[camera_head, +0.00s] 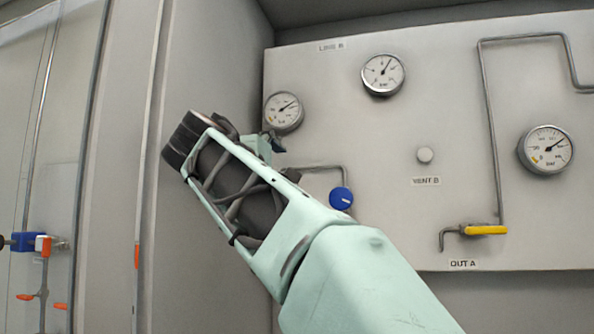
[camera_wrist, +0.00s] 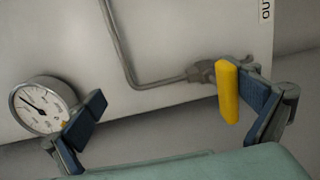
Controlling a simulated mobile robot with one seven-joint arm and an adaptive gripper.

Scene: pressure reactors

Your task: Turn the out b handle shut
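In the wrist view a yellow valve handle (camera_wrist: 228,92) sits at the end of a grey pipe, beside a label of which only "OU" shows. It runs roughly up and down in the picture, crosswise to the pipe reaching it. My gripper (camera_wrist: 172,88) is open, with blue-padded fingers wide apart. The handle lies between them, close beside the right finger; I cannot tell if they touch. In the head view my arm reaches up to the left, and my gripper's fingertips are mostly hidden behind the wrist.
A blue knob (camera_head: 341,198) is right of my arm. A gauge (camera_wrist: 44,106) is close to my left finger in the wrist view. A cabinet wall (camera_head: 205,80) stands left.

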